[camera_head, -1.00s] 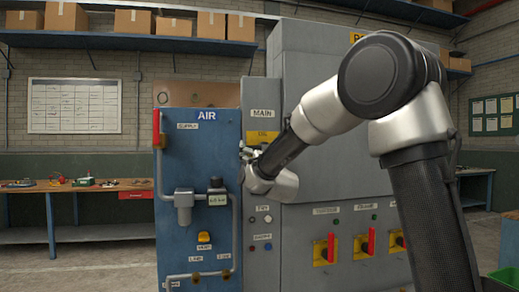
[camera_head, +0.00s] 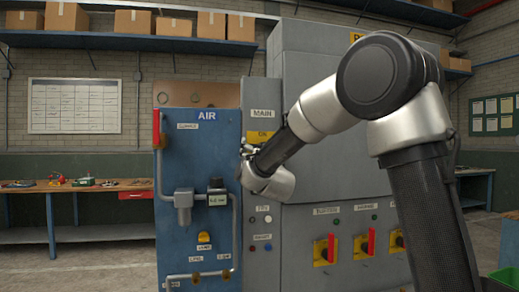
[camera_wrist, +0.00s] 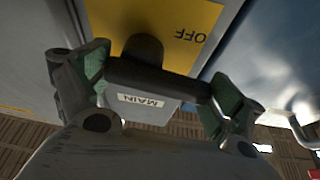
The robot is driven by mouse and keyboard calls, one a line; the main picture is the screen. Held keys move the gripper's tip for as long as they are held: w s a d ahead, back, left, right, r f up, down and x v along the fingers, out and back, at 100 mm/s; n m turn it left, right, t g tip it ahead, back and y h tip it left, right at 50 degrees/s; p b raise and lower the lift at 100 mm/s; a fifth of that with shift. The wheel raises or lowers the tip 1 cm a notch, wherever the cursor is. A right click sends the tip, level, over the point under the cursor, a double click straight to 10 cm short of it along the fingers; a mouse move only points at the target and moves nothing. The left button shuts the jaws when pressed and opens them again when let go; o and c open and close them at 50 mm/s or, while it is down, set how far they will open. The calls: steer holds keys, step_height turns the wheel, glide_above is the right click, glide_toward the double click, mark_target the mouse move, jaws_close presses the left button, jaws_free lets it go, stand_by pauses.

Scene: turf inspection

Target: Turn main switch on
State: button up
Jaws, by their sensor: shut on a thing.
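The main switch is a black handle (camera_wrist: 158,78) with a round hub, on a yellow plate (camera_wrist: 190,20) whose "OFF" lettering appears upside down in the wrist view. My gripper (camera_wrist: 158,82) is shut on the handle, its green-padded fingers at the two ends of the black bar. A white "MAIN" label (camera_wrist: 145,101) shows beyond the bar. In the head view my gripper (camera_head: 246,150) is at the narrow panel under the "MAIN" label (camera_head: 262,113) and the yellow plate (camera_head: 260,138). My gripper and arm hide the handle there.
A blue "AIR" panel (camera_head: 188,240) with pipes and a red-handled lever (camera_head: 157,128) stands close left of my gripper. Below right, a grey cabinet carries several red-handled switches (camera_head: 325,250). A workbench (camera_head: 85,188) stands at the far left.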

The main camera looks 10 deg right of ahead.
steer(key=m+h, duration=0.1)
steer(key=m, duration=0.1)
steer(key=m+h, duration=0.1)
steer(key=m, duration=0.1)
steer(key=m+h, duration=0.1)
steer(key=m, duration=0.1)
steer(key=shift+d+r+g, duration=0.1)
steer(key=shift+r+g, duration=0.3)
steer(key=m+h, duration=0.1)
steer(key=m, duration=0.1)
steer(key=m+g, duration=0.1)
steer(key=m, duration=0.1)
steer(key=m+h, duration=0.1)
steer(key=m, duration=0.1)
steer(key=shift+d+r+g+h, duration=0.3)
steer(key=shift+d+r+g, duration=0.05)
steer(key=shift+g, duration=0.05)
steer(key=m, duration=0.1)
steer(key=m+g, duration=0.1)
steer(key=m, duration=0.2)
steer(key=shift+d+r+g+h, duration=0.15)
steer(key=shift+d+g+h, duration=0.15)
steer(key=shift+d, duration=0.05)
steer(key=m, duration=0.2)
steer(key=m+g, duration=0.1)
steer(key=m, duration=0.1)
steer(key=shift+d+m, duration=0.3)
steer(key=shift+d, duration=0.1)
steer(key=shift+m+g, duration=0.3)
steer(key=o, duration=1.1)
